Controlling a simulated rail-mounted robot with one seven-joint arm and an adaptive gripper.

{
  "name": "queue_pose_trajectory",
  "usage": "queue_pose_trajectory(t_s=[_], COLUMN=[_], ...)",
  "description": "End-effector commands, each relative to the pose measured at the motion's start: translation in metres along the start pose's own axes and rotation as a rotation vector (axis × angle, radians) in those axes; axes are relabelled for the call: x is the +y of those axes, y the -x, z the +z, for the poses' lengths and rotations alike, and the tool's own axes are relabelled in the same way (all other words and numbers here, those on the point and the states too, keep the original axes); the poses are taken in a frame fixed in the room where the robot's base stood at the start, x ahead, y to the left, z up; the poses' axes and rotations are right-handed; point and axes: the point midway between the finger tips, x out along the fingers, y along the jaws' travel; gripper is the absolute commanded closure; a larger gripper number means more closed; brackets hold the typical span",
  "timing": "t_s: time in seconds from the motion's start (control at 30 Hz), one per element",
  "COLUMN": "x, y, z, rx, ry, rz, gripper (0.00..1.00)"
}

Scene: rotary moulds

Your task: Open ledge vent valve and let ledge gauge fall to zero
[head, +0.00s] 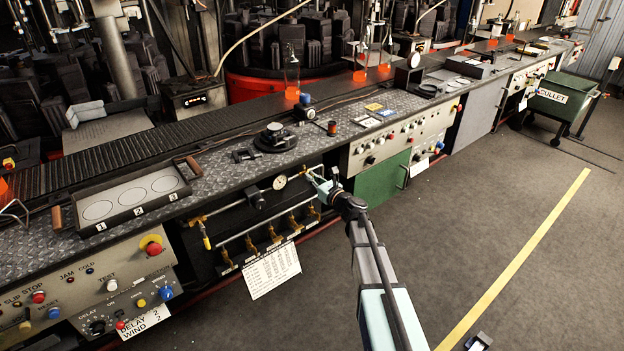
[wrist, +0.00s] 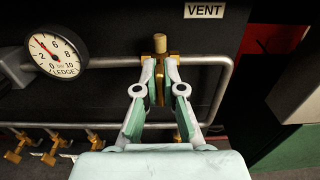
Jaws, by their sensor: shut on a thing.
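The brass vent valve (wrist: 160,68) sits on a grey pipe under the VENT label (wrist: 204,11) in the wrist view, with a tan knob on its top. My gripper (wrist: 160,62) is shut on the brass valve, one finger at each side. The gripper (head: 319,183) also shows at the ledge front in the head view, where it largely hides the valve. The ledge gauge (wrist: 55,53) is a round white dial left of the valve. Its red needle points to the upper left, near the 4, away from zero. It also shows in the head view (head: 280,182).
Several small brass valves (head: 274,233) line a lower pipe left of my gripper, above a hanging white chart (head: 272,270). A green cabinet (head: 380,180) stands close on the right. The floor (head: 480,210) in front is clear.

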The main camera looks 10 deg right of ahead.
Motion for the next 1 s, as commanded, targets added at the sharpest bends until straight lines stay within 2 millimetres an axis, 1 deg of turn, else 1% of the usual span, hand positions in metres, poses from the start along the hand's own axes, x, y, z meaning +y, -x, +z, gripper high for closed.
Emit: queue_pose_trajectory(t_s=[0.17, 0.37, 1.0], x=[0.0005, 0.0013, 0.0044], y=[0.0001, 0.0002, -0.0001], z=[-0.0034, -0.0061, -0.009], rx=[0.0, -0.001, -0.002], ry=[0.047, 0.163, 0.755], rz=[0.0, -0.001, -0.001], gripper=[1.0, 1.0, 1.0])
